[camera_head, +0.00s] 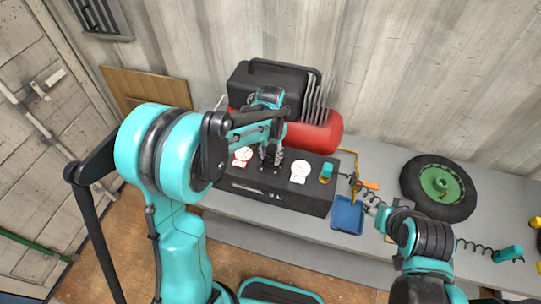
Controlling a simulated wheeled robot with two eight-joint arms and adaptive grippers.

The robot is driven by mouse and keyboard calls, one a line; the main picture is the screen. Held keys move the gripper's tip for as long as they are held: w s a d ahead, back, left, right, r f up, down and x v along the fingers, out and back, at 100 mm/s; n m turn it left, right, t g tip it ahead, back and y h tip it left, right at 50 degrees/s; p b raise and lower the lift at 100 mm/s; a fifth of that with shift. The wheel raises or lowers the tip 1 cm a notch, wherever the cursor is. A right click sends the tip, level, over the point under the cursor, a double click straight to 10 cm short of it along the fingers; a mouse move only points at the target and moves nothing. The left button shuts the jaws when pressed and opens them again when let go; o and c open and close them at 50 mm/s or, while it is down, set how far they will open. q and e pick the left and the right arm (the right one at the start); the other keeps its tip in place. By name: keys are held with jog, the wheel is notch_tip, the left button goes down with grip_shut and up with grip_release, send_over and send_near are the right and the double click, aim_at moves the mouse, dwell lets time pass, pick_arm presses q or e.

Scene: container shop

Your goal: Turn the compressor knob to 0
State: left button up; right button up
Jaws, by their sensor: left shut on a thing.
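The compressor (318,196) is a black box with a red tank (318,138) behind it, standing on the grey bench. White dials (300,171) show on its top, one on either side of my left gripper (268,166). My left gripper points down at the top of the box between the dials and is shut on the compressor knob, which its fingers hide. The knob's pointer and numbers cannot be read. My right gripper (382,214) is beside the blue tray, away from the compressor; its fingers are too small to judge.
A blue tray (347,216) lies on the bench right of the compressor. A wheel with a green hub (410,190) lies further right. A coiled black hose ends in a teal tool (508,254). A corrugated wall stands close behind.

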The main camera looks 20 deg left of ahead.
aim_at(270, 158)
pick_arm(q)
jog(key=n, duration=0.5)
jog(key=shift+n+b, duration=0.3)
jog(key=shift+b, duration=0.05)
jog(key=n, duration=0.5)
jog(key=shift+n, duration=0.3)
jog(key=o, duration=1.2)
jog(key=shift+c, duration=0.2)
jog(key=shift+r, duration=0.1)
notch_tip(270, 158, up, 12)
jog(key=shift+b, duration=0.3)
